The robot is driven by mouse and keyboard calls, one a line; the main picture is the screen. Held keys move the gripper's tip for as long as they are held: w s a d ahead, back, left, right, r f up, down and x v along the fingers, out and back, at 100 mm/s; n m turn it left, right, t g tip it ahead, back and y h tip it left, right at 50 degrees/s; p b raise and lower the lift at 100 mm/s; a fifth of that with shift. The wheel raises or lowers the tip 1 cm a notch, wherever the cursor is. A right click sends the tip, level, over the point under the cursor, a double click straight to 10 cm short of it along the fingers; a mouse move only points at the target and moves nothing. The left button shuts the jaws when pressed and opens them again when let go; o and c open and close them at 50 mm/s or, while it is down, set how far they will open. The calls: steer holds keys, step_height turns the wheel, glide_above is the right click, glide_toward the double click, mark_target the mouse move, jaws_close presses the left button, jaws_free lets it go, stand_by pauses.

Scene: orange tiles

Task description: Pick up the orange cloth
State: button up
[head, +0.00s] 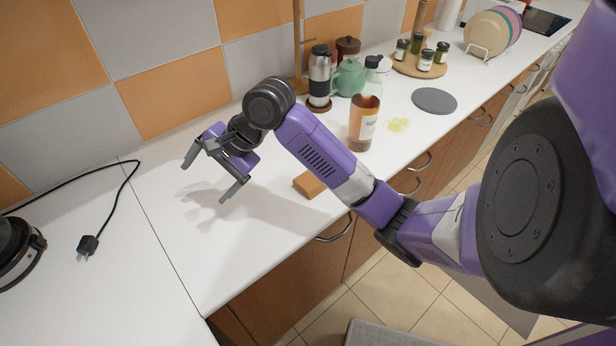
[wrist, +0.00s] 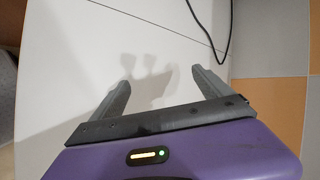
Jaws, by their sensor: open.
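A small flat orange-brown piece (head: 309,185), which looks like the folded orange cloth, lies on the white counter near its front edge in the head view. My forearm covers part of its right side. My gripper (head: 206,181) is open and empty above the counter, to the left of the cloth and apart from it. In the wrist view my gripper (wrist: 161,77) shows two spread fingers over bare white counter, with their shadow below. The cloth does not show in the wrist view.
A brown-labelled bottle (head: 363,124) stands just behind my arm. A steel flask (head: 319,78) and a green teapot (head: 349,78) stand near the wall. A black cord (head: 128,182) lies left. The counter around my gripper is clear.

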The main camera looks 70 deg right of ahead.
steer(key=s+d+f+m+g+h, duration=0.2)
steer(key=s+d+m+g, duration=0.15)
steer(key=s+d, duration=0.75)
steer(key=m+g, duration=0.1)
steer(key=g, duration=0.3)
glide_toward(308, 185)
steer(key=d, duration=0.1)
steer(key=s+d+f, duration=0.1)
steer(key=d+f, duration=0.1)
steer(key=shift+s+d, duration=0.35)
steer(key=shift+d, duration=0.05)
steer(key=shift+s+f+m, duration=0.2)
steer(key=shift+f+m, duration=0.05)
steer(key=shift+f, duration=0.55)
steer(key=shift+w+d+f, duration=0.1)
steer(key=shift+w+f, duration=0.05)
steer(key=shift+f, duration=1.35)
steer(key=shift+w+f, duration=0.15)
steer(key=shift+f, duration=1.4)
steer(key=c, duration=1.5)
